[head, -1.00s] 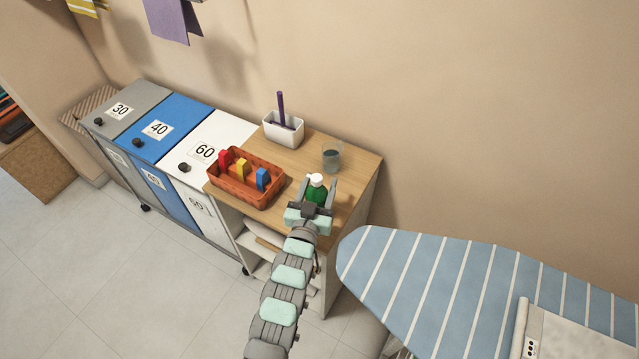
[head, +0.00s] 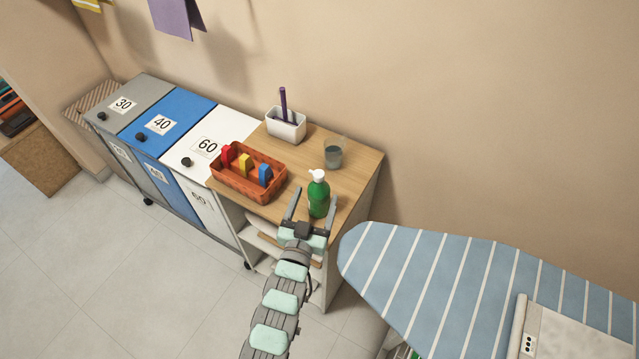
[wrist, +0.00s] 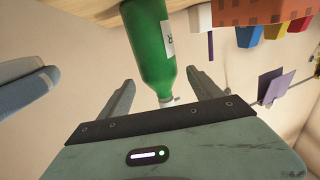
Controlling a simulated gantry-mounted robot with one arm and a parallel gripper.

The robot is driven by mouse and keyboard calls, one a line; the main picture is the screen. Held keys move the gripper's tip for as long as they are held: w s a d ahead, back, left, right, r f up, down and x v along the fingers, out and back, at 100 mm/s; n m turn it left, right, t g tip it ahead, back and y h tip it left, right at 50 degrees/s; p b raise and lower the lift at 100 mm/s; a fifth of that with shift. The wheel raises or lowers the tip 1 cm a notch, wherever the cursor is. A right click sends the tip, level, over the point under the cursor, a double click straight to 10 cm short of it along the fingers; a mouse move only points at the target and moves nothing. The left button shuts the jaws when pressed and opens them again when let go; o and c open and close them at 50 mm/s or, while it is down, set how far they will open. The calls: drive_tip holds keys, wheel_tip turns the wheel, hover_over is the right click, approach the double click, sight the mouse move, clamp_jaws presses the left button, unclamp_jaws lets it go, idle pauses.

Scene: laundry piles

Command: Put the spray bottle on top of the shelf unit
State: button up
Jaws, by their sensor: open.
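The green spray bottle (head: 319,198) with a white top stands upright on the wooden top of the shelf unit (head: 345,180), near its front right. My gripper (head: 312,202) is open in front of the bottle, with a finger to either side in the head view. In the wrist view the bottle (wrist: 150,48) appears upside down, beyond the gap between the open fingers (wrist: 158,90). The fingers do not touch it there.
An orange basket (head: 238,187) with coloured blocks stands left of the bottle. A glass (head: 333,154) and a white holder (head: 286,128) stand behind. Numbered bins (head: 200,160) adjoin on the left; a striped ironing board (head: 440,275) is on the right.

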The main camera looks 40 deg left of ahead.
drive_tip(key=shift+v, duration=2.75)
